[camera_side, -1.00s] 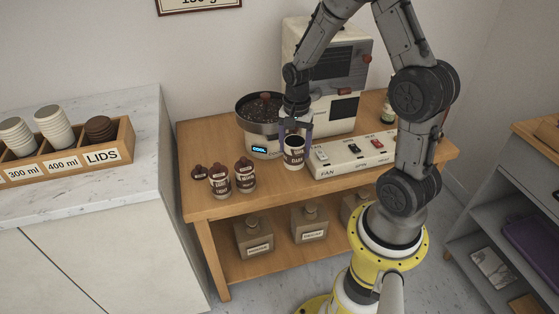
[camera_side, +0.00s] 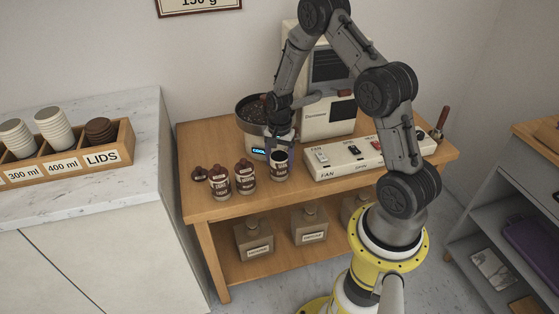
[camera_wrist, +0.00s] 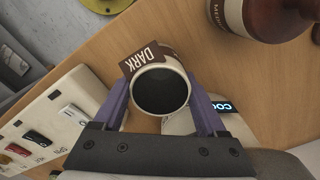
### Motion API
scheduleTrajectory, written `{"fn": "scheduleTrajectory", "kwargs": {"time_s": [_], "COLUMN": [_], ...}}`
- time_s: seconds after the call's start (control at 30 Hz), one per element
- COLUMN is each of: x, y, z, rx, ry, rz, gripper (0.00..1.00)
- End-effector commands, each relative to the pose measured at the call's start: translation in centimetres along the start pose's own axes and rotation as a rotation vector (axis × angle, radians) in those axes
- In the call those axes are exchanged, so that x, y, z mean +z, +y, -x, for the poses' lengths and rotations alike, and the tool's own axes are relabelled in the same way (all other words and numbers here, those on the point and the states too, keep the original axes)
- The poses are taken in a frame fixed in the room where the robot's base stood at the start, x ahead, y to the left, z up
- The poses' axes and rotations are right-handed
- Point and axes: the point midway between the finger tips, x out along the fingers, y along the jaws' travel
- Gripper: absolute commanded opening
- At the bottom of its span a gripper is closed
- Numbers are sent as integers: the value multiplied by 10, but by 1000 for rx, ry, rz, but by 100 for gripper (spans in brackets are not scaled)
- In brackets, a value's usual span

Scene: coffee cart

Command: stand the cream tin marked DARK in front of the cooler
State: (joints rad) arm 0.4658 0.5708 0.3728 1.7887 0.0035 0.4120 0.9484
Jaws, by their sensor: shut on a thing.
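The cream tin marked DARK (camera_side: 279,167) is upright, with a brown label band and an open, dark top. My gripper (camera_side: 280,148) is shut on it, one finger on each side. In the wrist view the tin (camera_wrist: 160,90) sits between my purple fingers (camera_wrist: 160,103), its DARK tag turned toward the top of the picture. The cooler (camera_side: 252,116) is a round pan of dark beans on a cream base with a lit COOL display (camera_side: 259,151). The tin is in front of the cooler, slightly right of the display. I cannot tell whether its base touches the table.
The switch panel (camera_side: 345,158) is close on the right. The wooden table (camera_side: 310,193) is clear toward its front edge.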

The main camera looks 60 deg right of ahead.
Motion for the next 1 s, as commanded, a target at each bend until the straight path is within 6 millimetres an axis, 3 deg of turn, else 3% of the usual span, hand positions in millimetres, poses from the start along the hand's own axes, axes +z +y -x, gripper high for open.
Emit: {"fn": "scheduleTrajectory", "kwargs": {"time_s": [0.3, 0.33, 0.47, 0.77, 1.0], "x": [-1, 0, 0, 0, -1], "y": [-1, 0, 0, 0, -2], "z": [-2, -3, -2, 0, 34], "rx": [-3, -2, -2, -2, -6], "ry": [2, 1, 1, 1, 5], "rz": [0, 0, 0, 0, 0], "gripper": [0, 76, 99, 100, 100]}}
